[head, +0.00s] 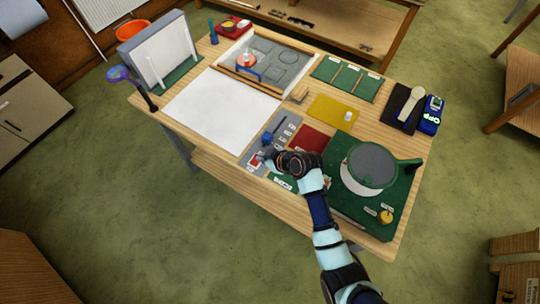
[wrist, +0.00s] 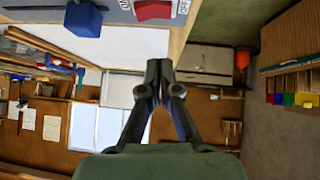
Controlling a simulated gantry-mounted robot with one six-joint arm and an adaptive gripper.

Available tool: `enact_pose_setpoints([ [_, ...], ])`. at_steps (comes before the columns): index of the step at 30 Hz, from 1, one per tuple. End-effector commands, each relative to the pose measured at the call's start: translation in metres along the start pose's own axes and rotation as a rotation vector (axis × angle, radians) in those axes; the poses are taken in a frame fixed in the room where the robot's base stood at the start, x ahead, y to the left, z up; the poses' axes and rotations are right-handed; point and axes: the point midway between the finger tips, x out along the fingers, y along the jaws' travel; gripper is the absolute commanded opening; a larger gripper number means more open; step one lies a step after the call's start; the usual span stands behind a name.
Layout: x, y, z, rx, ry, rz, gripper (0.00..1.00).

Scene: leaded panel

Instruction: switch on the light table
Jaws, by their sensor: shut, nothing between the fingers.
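A flat white panel (head: 222,105), which looks like the light table, lies at the left of the workbench, plain white with no clear glow. Beside it is a grey strip (head: 284,128) with a blue block. A red switch-like piece (head: 254,160) sits at the strip's front end. In the wrist view the red piece (wrist: 153,10) is at the top edge, partly cut off, between white labels. My gripper (head: 266,156) is just right of the red piece in the head view; contact cannot be told. Its fingers (wrist: 156,75) are together and empty.
A wood-framed panel (head: 240,70) with a blue-handled tool lies behind the white panel. A green board with a round grey-topped drum (head: 371,165) is right of my arm. A blue box marked OFF (head: 431,115) stands at the right edge. A blue block (head: 267,137) is close to my gripper.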

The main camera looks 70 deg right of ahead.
Motion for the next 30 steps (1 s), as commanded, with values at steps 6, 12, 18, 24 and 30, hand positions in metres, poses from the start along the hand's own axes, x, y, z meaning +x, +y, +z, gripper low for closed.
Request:
enact_pose_setpoints([
  [6, -0.041, 0.0, 0.0, 0.001, 0.003, 0.003, 0.0],
  [12, -0.053, -0.001, -0.001, 0.0, 0.002, 0.001, 0.0],
  [18, -0.053, -0.001, -0.001, 0.0, 0.002, 0.001, 0.0],
  [24, -0.049, 0.004, 0.002, -0.024, 0.003, 0.03, 0.0],
  [30, -0.053, 0.01, -0.003, -0.044, 0.001, 0.058, 0.0],
])
